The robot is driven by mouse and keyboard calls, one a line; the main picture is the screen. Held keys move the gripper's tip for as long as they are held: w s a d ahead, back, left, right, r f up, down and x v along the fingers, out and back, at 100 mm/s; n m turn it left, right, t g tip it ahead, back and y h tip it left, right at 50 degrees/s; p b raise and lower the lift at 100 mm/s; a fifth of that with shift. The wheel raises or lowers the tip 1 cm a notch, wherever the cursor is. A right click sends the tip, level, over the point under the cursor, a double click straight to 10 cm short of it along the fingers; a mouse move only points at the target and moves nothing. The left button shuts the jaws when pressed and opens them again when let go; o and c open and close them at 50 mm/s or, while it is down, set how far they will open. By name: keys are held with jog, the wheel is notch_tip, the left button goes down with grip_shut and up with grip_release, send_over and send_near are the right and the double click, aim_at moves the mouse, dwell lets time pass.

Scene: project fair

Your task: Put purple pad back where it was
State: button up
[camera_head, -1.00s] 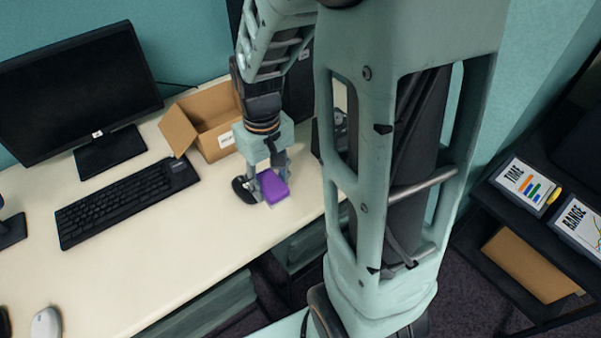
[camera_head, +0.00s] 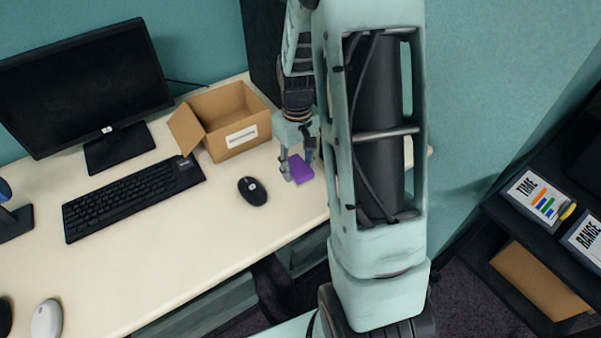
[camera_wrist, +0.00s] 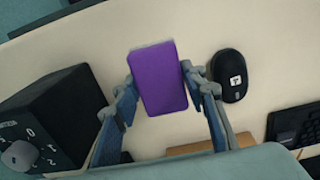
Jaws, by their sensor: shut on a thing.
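The purple pad (camera_head: 301,169) is a small flat block near the right end of the desk in the head view. My gripper (camera_head: 299,171) is shut on it, pointing down. In the wrist view the purple pad (camera_wrist: 160,79) sits between the two fingertips (camera_wrist: 160,88), which touch its left and right sides. I cannot tell whether the pad touches the desk (camera_head: 225,225) or is held just above it. My arm hides part of the desk to the right.
A black mouse (camera_head: 253,190) lies to the left of the pad. An open cardboard box (camera_head: 238,151) and a keyboard (camera_head: 133,197) are farther left. In the wrist view a black box with a dial (camera_wrist: 55,118) stands to the left. Bare desk lies in front of the pad.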

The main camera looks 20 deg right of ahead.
aim_at(301, 167)
jog(key=f, duration=0.1)
jog(key=w+d+f, duration=0.2)
jog(key=shift+w+f, duration=0.15)
jog(key=shift+f, duration=0.1)
jog(key=shift+w+f, duration=0.1)
jog(key=shift+f, duration=1.5)
jog(key=shift+f+b, duration=0.2)
jog(key=shift+b, duration=0.2)
jog(key=o, duration=1)
jog(key=shift+r, duration=0.1)
notch_tip(301, 167, up, 12)
jog(key=shift+r+p, duration=0.15)
jog(key=shift+p, duration=0.6)
